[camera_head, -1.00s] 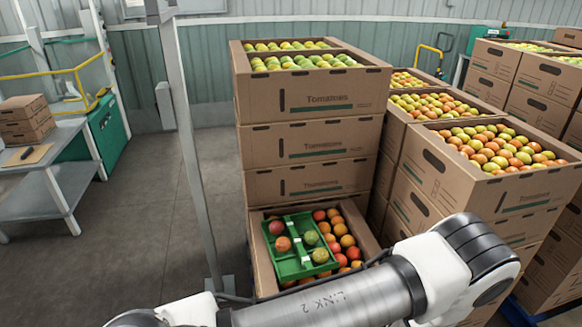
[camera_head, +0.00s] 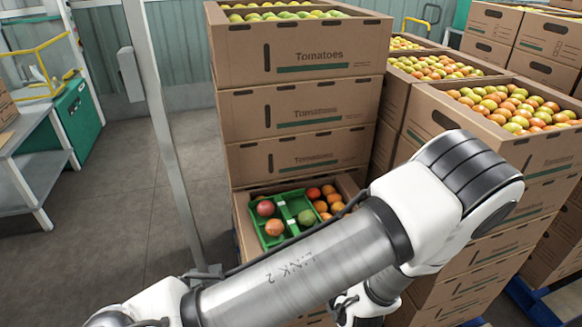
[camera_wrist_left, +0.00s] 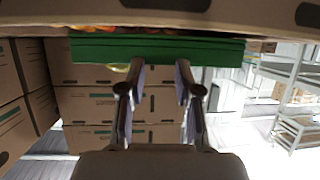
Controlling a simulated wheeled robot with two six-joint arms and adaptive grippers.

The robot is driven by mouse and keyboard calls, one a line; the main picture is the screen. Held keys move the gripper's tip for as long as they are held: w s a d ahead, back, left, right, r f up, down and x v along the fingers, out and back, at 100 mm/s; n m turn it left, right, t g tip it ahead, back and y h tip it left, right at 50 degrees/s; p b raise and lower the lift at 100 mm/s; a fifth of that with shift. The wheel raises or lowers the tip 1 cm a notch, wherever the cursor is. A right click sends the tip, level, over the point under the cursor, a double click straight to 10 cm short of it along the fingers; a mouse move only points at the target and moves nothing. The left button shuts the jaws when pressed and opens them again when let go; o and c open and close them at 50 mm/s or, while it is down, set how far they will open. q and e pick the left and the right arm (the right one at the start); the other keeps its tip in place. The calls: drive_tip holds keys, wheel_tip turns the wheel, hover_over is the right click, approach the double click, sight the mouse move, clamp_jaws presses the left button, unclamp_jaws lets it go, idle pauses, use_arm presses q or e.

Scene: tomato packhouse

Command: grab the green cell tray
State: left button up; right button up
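The green cell tray (camera_head: 286,215) lies in the lowest open carton (camera_head: 241,218) of the front stack in the head view, on loose tomatoes. Its cells hold several red, orange and greenish tomatoes. My arm link crosses in front and hides its near right part. In the left wrist view a long green wall of the tray (camera_wrist_left: 155,51) shows near the top. My left gripper (camera_wrist_left: 160,72) has its two fingers apart, with the tips just below or near that wall; I cannot tell whether they touch. My right gripper is not in view.
More full cartons (camera_head: 490,135) stand to the right. A grey post (camera_head: 160,140) stands left of the stack. A grey table (camera_head: 25,172) is at far left, with clear floor (camera_head: 110,215) between.

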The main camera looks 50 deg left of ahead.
sight(291, 226)
use_arm(q)
drive_tip(key=shift+a, duration=0.3)
drive_tip(key=x, duration=0.2)
drive_tip(key=p+x, duration=0.1)
drive_tip(key=x, duration=0.1)
drive_tip(key=shift+w+a, duration=0.3)
drive_tip(key=shift+w, duration=0.05)
drive_tip(key=shift+d, duration=0.1)
clamp_jaws()
